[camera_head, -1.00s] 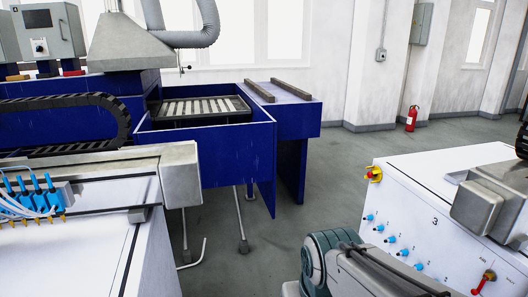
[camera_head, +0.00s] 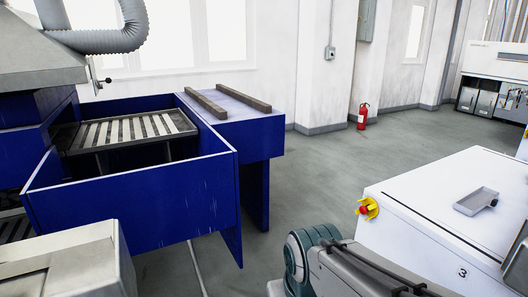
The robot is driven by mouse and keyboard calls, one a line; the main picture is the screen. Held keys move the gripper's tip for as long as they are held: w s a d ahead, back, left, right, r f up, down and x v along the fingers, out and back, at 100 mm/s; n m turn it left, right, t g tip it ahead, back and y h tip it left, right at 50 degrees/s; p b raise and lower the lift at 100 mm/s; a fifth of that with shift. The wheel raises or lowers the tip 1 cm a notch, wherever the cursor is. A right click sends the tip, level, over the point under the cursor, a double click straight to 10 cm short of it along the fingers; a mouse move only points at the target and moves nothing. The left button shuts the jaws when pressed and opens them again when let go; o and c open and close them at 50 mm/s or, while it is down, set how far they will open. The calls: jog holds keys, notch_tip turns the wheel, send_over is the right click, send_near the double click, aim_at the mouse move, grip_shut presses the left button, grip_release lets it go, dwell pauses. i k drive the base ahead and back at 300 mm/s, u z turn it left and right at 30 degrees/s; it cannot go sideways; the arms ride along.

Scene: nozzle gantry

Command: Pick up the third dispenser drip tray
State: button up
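A small, shallow grey metal tray (camera_head: 476,201) lies on top of a white cabinet (camera_head: 400,192) at the right. It looks empty, and a small dark part shows at its right end. The cabinet's front face carries the number 3 below the tray. Parts of my arm show at the bottom of the picture, in front of the cabinet's lower left. My gripper is not in view, so whether it is open or shut is not shown.
A red and yellow emergency stop (camera_head: 367,209) sticks out of the cabinet's left corner. A blue open-topped bench (camera_head: 130,203) with a slatted grate stands at the left. Grey floor (camera_head: 325,165) is clear between them. A red extinguisher (camera_head: 362,117) stands by the wall.

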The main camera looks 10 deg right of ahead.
aim_at(474, 202)
jog(key=z, duration=0.55)
jog(key=i, duration=1.2)
jog(key=z, duration=1.75)
jog(key=i, duration=0.75)
jog(key=z, duration=0.6)
